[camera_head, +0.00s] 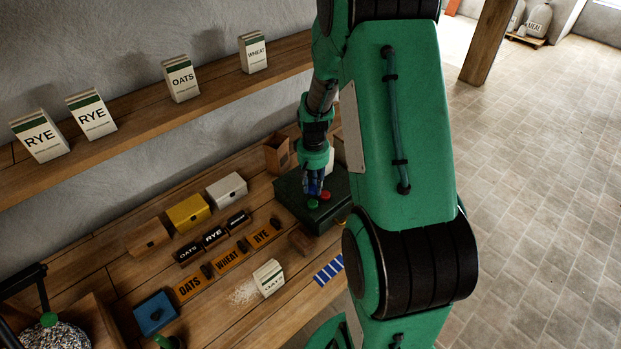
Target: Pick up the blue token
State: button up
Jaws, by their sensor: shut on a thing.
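My gripper (314,188) points down over a dark green box (287,191) on the bench, near the wall. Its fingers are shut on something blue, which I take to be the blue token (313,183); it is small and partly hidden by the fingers. A red token (325,195) and a green token (312,204) lie on the top of the box, close beside and below the fingertips. Whether the blue piece touches the box top is too small to tell.
Small boxes, yellow (188,213) and white (226,190), stand left of the green box, with labelled blocks (228,258) in front. A flour packet (268,277) and blue-striped card (329,270) lie nearer. A shelf (150,118) with packets runs above. My arm hides the bench's right side.

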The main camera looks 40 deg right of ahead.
jog(key=s+a, duration=0.1)
jog(key=s, duration=0.2)
jog(key=s+a, duration=0.2)
jog(key=s, duration=0.1)
jog(key=s+a+r, duration=0.1)
jog(key=s+a, duration=0.1)
jog(key=s, duration=0.1)
jog(key=shift+a, duration=0.1)
